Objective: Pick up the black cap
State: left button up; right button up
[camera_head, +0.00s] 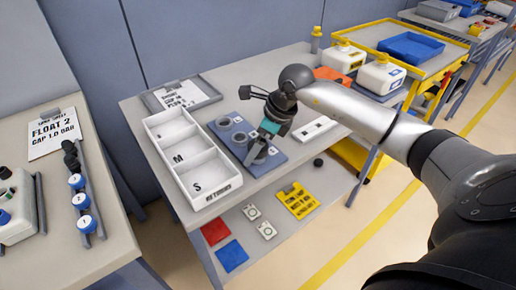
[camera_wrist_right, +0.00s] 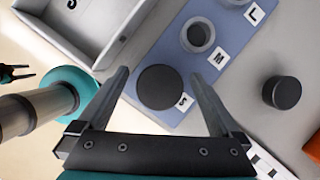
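A round black cap (camera_wrist_right: 159,88) sits at the S spot of the blue plate (camera_wrist_right: 172,62). My right gripper (camera_wrist_right: 159,72) is open above it. In the right wrist view the cap shows between the two fingers, with a gap on each side. In the head view my right gripper (camera_head: 255,152) is over the near end of the blue plate (camera_head: 224,124). A second black round piece (camera_wrist_right: 281,92) lies loose on the table to the right of the plate. My left gripper (camera_wrist_right: 18,73) shows small at the wrist view's left edge, its prongs apart.
A white tray (camera_head: 222,190) with S and M compartments stands left of the plate. A white slotted piece (camera_head: 318,128) lies to the right. A small black round object (camera_head: 318,162) shows near the table's front edge, its level unclear. Cards lie on the lower shelf (camera_head: 285,235).

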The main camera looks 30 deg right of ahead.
jog(key=c, duration=1.5)
